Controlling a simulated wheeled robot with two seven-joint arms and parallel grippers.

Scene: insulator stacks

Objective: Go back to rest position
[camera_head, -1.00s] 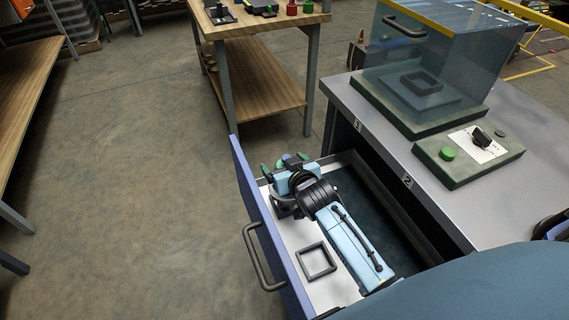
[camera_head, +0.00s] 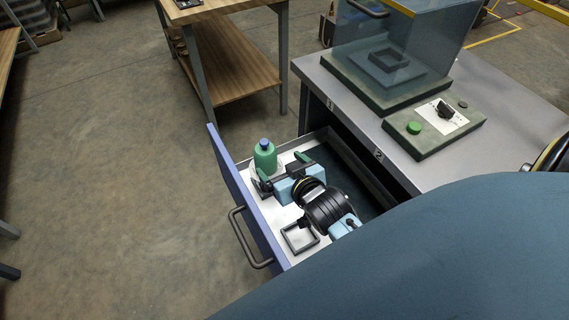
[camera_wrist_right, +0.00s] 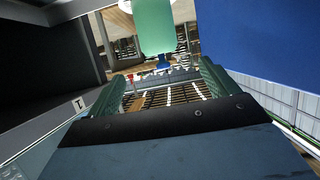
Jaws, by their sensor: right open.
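My right gripper (camera_head: 284,171) is open inside the pulled-out drawer, with its green fingers apart. A green bottle with a blue cap (camera_head: 265,157) stands upright on a white round base in the drawer, just beyond the fingers. In the right wrist view the fingers (camera_wrist_right: 160,84) are spread with nothing held between them, and the green bottle (camera_wrist_right: 155,28) shows beyond them, cap pointing down in the picture. My left gripper is in neither current view.
The drawer has a blue front (camera_head: 245,200) with a dark handle. A dark square frame (camera_head: 287,245) lies in it, close to my right arm. A grey table (camera_head: 455,165) with a clear box (camera_head: 400,40) adjoins on the right. Floor left of the drawer is clear.

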